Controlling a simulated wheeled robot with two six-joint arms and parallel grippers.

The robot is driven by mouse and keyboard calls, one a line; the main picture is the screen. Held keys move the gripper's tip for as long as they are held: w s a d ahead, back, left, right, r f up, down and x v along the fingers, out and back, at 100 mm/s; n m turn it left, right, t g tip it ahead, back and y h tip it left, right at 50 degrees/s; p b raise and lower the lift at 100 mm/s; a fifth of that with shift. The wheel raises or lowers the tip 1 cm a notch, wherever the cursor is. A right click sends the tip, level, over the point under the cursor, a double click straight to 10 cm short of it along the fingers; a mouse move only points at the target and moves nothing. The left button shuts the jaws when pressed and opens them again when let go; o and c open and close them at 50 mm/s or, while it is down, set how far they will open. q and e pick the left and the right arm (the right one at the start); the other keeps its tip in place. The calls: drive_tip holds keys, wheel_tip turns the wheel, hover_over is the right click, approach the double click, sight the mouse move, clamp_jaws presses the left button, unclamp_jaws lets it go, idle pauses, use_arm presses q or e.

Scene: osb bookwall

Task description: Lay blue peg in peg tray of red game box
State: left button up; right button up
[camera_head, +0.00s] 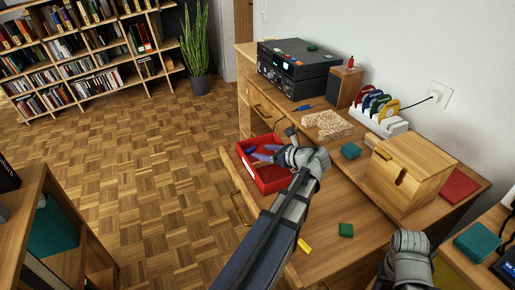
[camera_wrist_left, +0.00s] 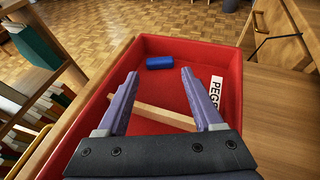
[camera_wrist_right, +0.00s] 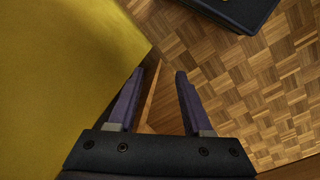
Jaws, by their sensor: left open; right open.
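The red tray (camera_head: 272,188) sits at the desk's left side in the head view and fills much of the left wrist view (camera_wrist_left: 228,130), with a white "PEGS" label on its right side. A blue peg (camera_wrist_left: 160,62) lies on its side on the tray floor near the far wall. My left gripper (camera_wrist_left: 157,76) is open over the tray, its fingertips pointing toward the peg and apart from it. In the head view its purple fingers (camera_head: 262,153) reach over the tray. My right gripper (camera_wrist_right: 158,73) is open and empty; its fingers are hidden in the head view.
A light wooden strip (camera_wrist_left: 150,115) crosses the tray. On the desk are a wooden box (camera_head: 408,172), green blocks (camera_head: 346,230), a yellow piece (camera_head: 304,246), a blue piece (camera_head: 303,107) and a pale puzzle-like block (camera_head: 327,126). A yellow surface (camera_wrist_right: 60,70) is close to my right gripper.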

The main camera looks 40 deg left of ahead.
use_arm(q)
drive_tip(key=p+v, duration=0.2)
drive_tip(key=v, duration=0.5)
drive_tip(key=shift+d+r, duration=0.15)
drive_tip(key=shift+d, duration=0.2)
